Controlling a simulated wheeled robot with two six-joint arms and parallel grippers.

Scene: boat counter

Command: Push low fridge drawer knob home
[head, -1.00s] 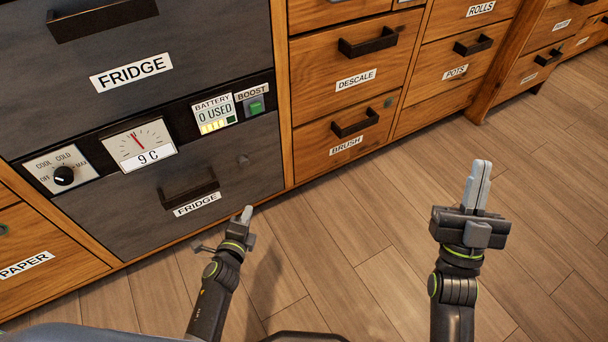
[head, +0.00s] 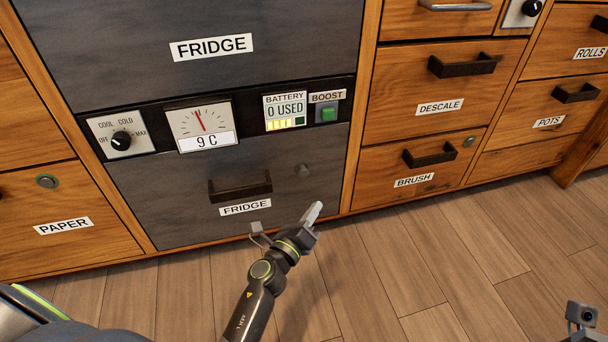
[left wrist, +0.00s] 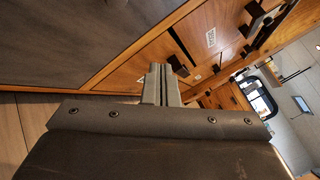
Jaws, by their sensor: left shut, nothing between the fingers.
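The low fridge drawer is a dark grey front with a black bar handle (head: 240,187) and a "FRIDGE" label. Its small round grey knob (head: 303,170) sits at the drawer's upper right, nearly the same colour as the front. How far it stands out is hard to tell. My left gripper (head: 313,212) is shut and empty, below and slightly right of the knob, apart from it. In the left wrist view its closed fingers (left wrist: 160,84) point toward the wooden drawers, and the knob does not show. Only a small piece of my right arm shows at the lower right edge.
Above the drawer is a black panel with a cool dial (head: 121,140), a 9 C gauge (head: 199,126), a battery display (head: 285,111) and a green boost button (head: 328,114). The BRUSH drawer handle (head: 430,155) juts out to the right. The wooden floor in front is clear.

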